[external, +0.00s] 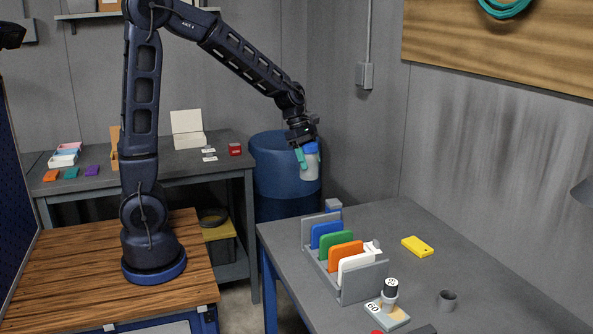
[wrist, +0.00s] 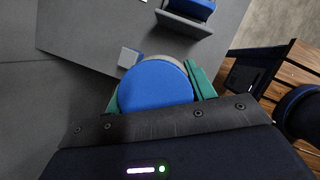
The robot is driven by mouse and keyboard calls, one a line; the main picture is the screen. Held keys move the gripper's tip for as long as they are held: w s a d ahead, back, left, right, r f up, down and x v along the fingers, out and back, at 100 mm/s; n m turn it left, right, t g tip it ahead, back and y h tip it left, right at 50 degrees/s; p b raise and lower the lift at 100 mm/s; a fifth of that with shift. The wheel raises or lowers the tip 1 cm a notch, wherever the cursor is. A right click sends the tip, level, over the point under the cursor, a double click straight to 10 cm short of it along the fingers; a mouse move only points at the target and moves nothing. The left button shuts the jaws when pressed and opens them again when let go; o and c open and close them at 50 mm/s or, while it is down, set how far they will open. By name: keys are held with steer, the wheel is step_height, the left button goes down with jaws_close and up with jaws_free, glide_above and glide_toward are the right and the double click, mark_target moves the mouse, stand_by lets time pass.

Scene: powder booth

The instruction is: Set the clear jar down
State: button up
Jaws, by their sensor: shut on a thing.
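The clear jar (external: 310,171) has a pale, translucent body and a blue lid. My gripper (external: 307,159) is shut on it, with teal fingers on its sides, and holds it upright in the air. In the external view it appears in front of the blue barrel, beyond the far end of the grey table (external: 455,265). In the wrist view the round blue lid (wrist: 155,86) sits between the teal fingers and hides most of the body.
A grey rack (external: 375,282) with coloured panels stands along the table's left edge. A small grey-and-blue block (external: 334,205) is at the far end. The table's right side is mostly clear.

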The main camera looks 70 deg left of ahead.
steer(key=s+d+m+g, duration=0.6)
steer(key=d+m, duration=0.1)
steer(key=m, duration=0.8)
steer(key=shift+y, duration=0.3)
steer(key=f, duration=1.9)
steer(key=shift+w+a+f, duration=0.15)
steer(key=shift+a+f, duration=0.1)
steer(key=shift+f, duration=0.05)
steer(key=shift+f, duration=0.1)
steer(key=o, duration=1.2)
